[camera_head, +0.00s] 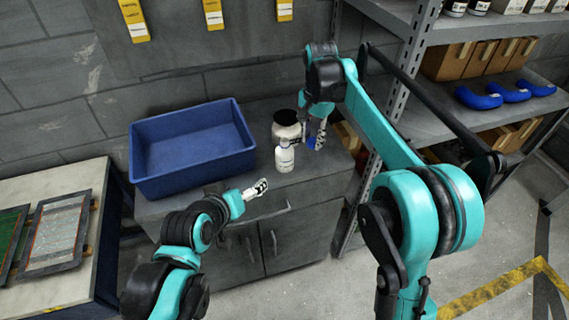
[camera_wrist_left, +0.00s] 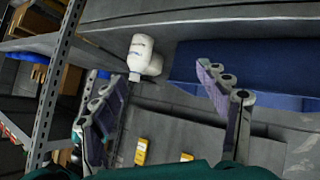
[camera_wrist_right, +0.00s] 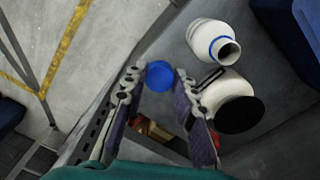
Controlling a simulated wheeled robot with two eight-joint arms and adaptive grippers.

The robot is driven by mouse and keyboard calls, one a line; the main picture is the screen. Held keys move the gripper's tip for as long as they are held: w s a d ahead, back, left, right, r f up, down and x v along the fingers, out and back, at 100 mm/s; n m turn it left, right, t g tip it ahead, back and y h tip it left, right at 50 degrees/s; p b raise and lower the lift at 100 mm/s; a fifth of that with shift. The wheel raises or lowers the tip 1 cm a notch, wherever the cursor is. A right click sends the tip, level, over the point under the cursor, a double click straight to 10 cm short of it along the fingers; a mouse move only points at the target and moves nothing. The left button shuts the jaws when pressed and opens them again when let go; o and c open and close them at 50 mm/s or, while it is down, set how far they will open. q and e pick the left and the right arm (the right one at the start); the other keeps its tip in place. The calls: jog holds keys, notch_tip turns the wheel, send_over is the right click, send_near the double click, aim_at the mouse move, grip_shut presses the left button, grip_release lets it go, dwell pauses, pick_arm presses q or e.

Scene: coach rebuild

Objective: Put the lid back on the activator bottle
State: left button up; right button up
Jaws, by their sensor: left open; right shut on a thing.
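The white activator bottle (camera_head: 285,157) stands on the grey cabinet top near its front edge. In the right wrist view the bottle (camera_wrist_right: 207,40) shows an open neck with a blue ring. My right gripper (camera_head: 316,137) is shut on a blue lid (camera_wrist_right: 159,76), to the right of the bottle and apart from it. The lid also shows in the head view (camera_head: 311,143). My left gripper (camera_head: 261,187) is open and empty, in front of the cabinet and lower left of the bottle. The bottle also shows in the left wrist view (camera_wrist_left: 140,47).
A white jar with a black lid (camera_head: 287,126) stands right behind the bottle. A blue bin (camera_head: 192,155) fills the cabinet's left side. A metal shelf with cartons (camera_head: 478,60) and blue pieces (camera_head: 508,92) stands at the right.

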aim_at(288, 160)
pick_arm(q)
jog(key=w+d+r+n+t+h+b, duration=0.2)
jog(key=w+d+r+n+t+h, duration=0.1)
jog(key=w+d+r+n+t, duration=0.8)
pick_arm(e)
jog(key=a+r+m, duration=0.2)
jog(key=w+a+r+m+b, duration=0.1)
jog(key=a+r+m, duration=0.1)
jog(key=a+r, duration=0.1)
jog(key=a+r+m, duration=0.2)
jog(key=a, duration=0.1)
jog(key=shift+w+r+m, duration=0.25)
jog(key=shift+m, duration=0.15)
pick_arm(q)
jog(key=s+d+f+n+g+y, duration=0.1)
jog(key=d+f+n+g+y, duration=0.1)
jog(key=f+n+y, duration=0.4)
jog(key=s+d+f+n+g+y, duration=0.1)
jog(key=f+n+g+y, duration=0.2)
jog(key=f+n+y, duration=0.4)
notch_tip(288, 160, down, 6)
jog(key=n, duration=1.4)
jog(key=shift+d+f+n, duration=0.15)
jog(key=shift+d+n, duration=0.15)
jog(key=shift+d, duration=0.1)
jog(key=x, duration=1.2)
